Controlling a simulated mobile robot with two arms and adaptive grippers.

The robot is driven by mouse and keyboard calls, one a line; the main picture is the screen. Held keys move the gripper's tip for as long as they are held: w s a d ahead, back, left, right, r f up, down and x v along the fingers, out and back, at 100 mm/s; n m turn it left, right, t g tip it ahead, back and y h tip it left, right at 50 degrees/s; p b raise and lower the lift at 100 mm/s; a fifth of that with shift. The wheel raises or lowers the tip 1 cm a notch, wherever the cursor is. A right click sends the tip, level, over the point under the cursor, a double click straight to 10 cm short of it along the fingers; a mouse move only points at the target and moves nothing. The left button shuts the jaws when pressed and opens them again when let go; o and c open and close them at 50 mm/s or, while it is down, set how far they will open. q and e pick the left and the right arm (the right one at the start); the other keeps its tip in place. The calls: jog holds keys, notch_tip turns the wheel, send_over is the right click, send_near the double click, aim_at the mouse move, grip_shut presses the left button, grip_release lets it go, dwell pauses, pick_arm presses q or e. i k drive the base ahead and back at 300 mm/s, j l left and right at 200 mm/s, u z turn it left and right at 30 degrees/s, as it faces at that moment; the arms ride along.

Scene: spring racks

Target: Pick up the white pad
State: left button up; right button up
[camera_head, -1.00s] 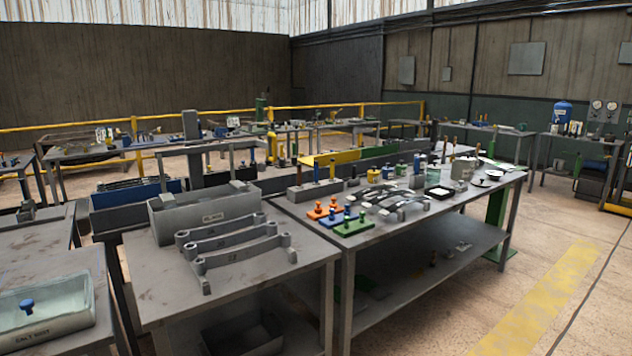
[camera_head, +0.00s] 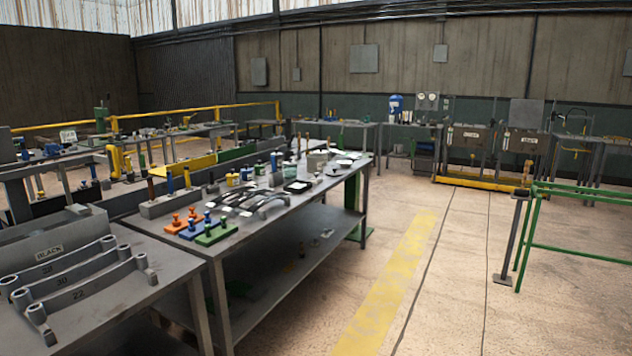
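A small white pad (camera_head: 298,186) with a dark border lies on the long grey workbench (camera_head: 262,222), right of its middle and near the front edge. It is small in view, so I cannot tell whether it sits in a dark tray or has a dark rim. Neither of my grippers is in view.
Curved metal springs (camera_head: 250,201) and orange, blue and green knobbed blocks (camera_head: 212,233) share the bench. A nearer table (camera_head: 120,310) holds numbered grey bars (camera_head: 85,290). Open floor with a yellow stripe (camera_head: 390,290) lies right of the bench. A green rail (camera_head: 570,220) stands farther right.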

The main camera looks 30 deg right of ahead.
aim_at(316, 180)
jog(key=i+l+z, duration=1.1)
jog(key=i, duration=0.15)
jog(key=i+z, duration=0.4)
jog(key=i+u, duration=0.15)
jog(key=i, duration=0.4)
jog(key=i+l+u, duration=0.15)
jog(key=i, duration=0.35)
jog(key=i+l+u, duration=0.15)
jog(key=i, duration=0.35)
jog(key=l, duration=0.1)
